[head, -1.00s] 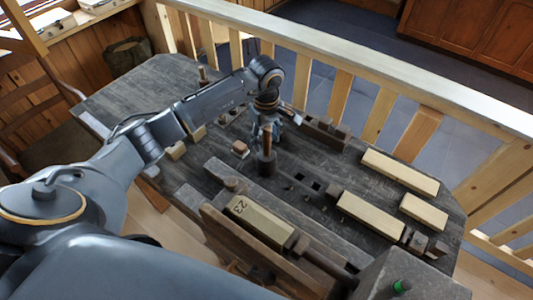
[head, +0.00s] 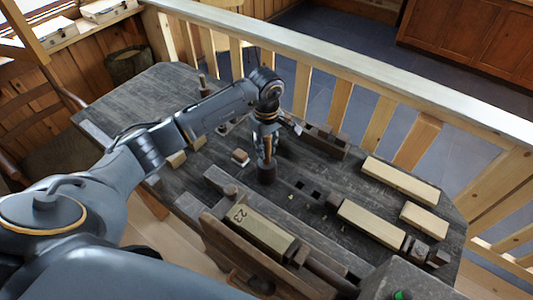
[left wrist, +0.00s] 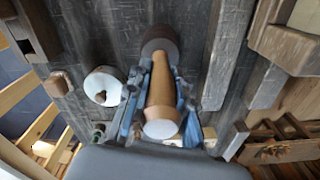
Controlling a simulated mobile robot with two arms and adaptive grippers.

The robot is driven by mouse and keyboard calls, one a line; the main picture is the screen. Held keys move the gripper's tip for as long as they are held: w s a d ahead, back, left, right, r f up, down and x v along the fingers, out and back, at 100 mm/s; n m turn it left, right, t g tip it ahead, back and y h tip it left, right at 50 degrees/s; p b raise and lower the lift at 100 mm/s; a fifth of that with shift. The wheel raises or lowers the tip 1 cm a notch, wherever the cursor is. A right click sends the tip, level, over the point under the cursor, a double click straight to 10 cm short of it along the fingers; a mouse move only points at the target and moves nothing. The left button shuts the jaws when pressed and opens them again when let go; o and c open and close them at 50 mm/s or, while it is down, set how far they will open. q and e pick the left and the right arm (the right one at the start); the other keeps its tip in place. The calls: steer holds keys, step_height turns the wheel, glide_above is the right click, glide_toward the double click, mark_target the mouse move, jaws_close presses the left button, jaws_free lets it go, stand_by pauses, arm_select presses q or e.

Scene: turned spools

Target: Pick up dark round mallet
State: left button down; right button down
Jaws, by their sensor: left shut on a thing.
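The dark round mallet stands head-down on the workbench. Its dark head (head: 266,175) shows below my left gripper (head: 268,143), and its light wooden handle points up. In the left wrist view the handle (left wrist: 160,92) runs toward the camera, with the dark head (left wrist: 160,42) beyond it. My left gripper also shows there (left wrist: 160,105), with a finger on each side of the handle, shut on it. The head appears to rest on the bench. In the head view the fingers hide part of the handle. My right gripper is not in view.
The dark workbench (head: 125,95) carries pale wooden blocks (head: 400,180) at the right and a block marked 23 (head: 250,225) in front. A small block (head: 240,157) lies left of the mallet. A round pale-topped piece (left wrist: 103,86) stands near the left finger. A wooden railing (head: 400,100) runs behind.

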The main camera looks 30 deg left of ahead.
arm_select(q)
steer(key=shift+r, duration=0.25)
step_height(320, 180, up, 2)
steer(key=shift+w+r+b, duration=0.1)
steer(key=shift+b, duration=1.15)
steer(key=s+d+r+b, duration=0.4)
steer(key=d+r, duration=0.6)
steer(key=d, duration=0.3)
steer(key=shift+d, duration=0.25)
steer(key=c, duration=1.9)
jaws_free()
steer(key=shift+r, duration=0.1)
jaws_close()
